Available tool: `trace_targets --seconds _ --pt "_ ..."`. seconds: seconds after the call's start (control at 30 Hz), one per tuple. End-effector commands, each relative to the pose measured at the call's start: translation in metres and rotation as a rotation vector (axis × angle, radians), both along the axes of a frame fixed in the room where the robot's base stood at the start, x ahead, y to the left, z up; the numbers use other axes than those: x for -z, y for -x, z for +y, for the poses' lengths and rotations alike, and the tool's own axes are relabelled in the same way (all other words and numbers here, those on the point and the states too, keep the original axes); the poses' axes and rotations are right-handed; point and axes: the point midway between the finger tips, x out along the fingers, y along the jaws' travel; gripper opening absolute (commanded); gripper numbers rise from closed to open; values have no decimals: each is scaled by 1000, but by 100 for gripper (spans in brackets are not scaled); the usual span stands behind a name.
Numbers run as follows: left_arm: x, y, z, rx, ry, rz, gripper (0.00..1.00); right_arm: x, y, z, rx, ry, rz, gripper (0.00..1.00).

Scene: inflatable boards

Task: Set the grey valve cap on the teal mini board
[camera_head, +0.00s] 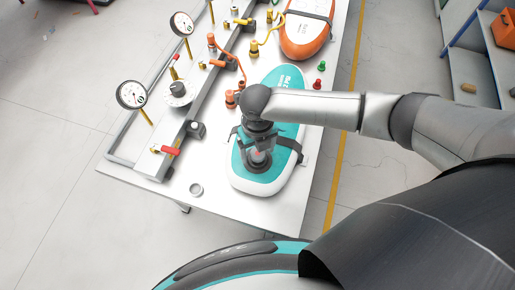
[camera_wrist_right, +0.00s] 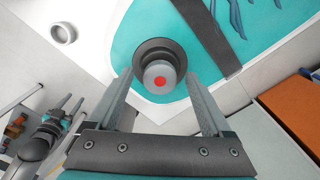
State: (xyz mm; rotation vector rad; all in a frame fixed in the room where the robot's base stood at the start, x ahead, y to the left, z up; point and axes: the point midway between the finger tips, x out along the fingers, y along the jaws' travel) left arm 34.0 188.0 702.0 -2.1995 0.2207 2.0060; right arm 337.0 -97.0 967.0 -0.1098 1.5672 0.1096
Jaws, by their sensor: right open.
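The teal mini board (camera_head: 288,78) lies on the white table, with a white rim and dark straps. My right gripper (camera_head: 258,160) is above its near end, pointing down. In the right wrist view the grey valve cap (camera_wrist_right: 160,79), a round piece with a red dot, stands over a dark ring (camera_wrist_right: 158,51) on the teal surface. My right gripper (camera_wrist_right: 163,104) is open, with one finger on each side of the cap. I cannot tell whether the cap is fully seated. My left gripper (camera_wrist_right: 68,108) seems to show small at the lower left of the wrist view.
A pale ring (camera_head: 196,189) lies on bare table left of the board. A rail with gauges (camera_head: 132,95), valves and hoses runs along the left side. An orange board (camera_head: 305,35) lies farther back. A red and a green fitting stand right of the teal board.

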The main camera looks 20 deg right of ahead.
Motion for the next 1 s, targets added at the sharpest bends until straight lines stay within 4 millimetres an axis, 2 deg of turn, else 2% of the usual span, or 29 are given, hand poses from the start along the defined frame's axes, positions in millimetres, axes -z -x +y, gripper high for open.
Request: trace_targets --seconds 0.17,0.27,0.37,0.6,0.8,1.0 --pt "0 0 0 0 0 0 50 -4 0 0 0 -1 -1 84" --pt "-1 0 0 0 0 0 50 -13 -1 0 0 -2 -2 84" --pt "-3 0 0 0 0 0 50 -29 -1 0 -1 -2 -4 84" --pt "-5 0 0 0 0 0 50 -86 -2 0 -2 -2 -7 84" --pt "-5 0 0 0 0 0 50 -127 -1 0 -1 -1 -4 84" --pt "-5 0 0 0 0 0 50 -148 0 0 -1 0 -2 84"
